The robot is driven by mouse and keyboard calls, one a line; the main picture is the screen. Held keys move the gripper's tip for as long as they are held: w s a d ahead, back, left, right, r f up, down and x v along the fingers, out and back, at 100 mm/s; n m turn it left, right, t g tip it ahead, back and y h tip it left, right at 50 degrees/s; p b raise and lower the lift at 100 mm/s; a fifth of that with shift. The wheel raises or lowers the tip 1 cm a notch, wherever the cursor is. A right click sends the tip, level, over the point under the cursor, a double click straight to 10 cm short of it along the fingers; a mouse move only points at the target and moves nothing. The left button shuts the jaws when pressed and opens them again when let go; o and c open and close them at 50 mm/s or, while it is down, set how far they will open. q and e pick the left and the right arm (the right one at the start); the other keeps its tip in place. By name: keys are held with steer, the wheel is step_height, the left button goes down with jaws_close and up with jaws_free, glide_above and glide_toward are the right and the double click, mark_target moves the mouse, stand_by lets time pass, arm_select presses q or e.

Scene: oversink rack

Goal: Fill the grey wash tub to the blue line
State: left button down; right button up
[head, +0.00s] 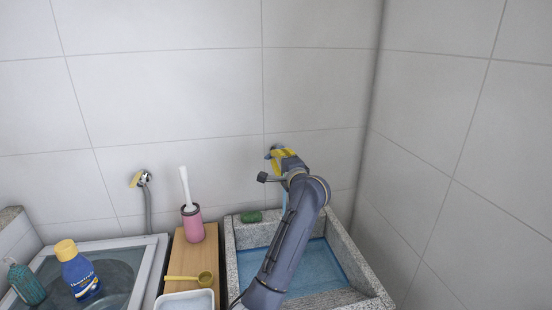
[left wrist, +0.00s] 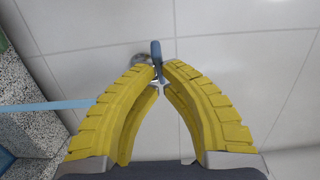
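The grey wash tub (head: 373,284) is a speckled stone basin at the lower right of the head view. Light blue water (head: 318,268) stands in it, and a darker blue line runs along its inner wall. My arm hides part of the tub, so the gap between water and line is hard to judge. A tap (head: 269,153) with a blue-grey handle (left wrist: 156,52) is on the wall above. My left gripper (head: 280,156) has its yellow fingertips closed around the handle. A pale blue stream (left wrist: 45,107) runs down beside the gripper. My right gripper is not in view.
A green sponge (head: 251,216) lies on the tub's back rim. Left of the tub, a wooden board (head: 191,257) bears a pink brush holder (head: 193,224), a yellow scoop (head: 188,280) and a white dish (head: 186,300). Another sink (head: 152,262) holds a blue bottle (head: 80,273).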

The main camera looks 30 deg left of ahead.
mark_target(271, 158)
arm_select(q)
steer(key=shift+s+a, duration=0.2)
steer(key=shift+a, duration=1.3)
stand_by(1.0)
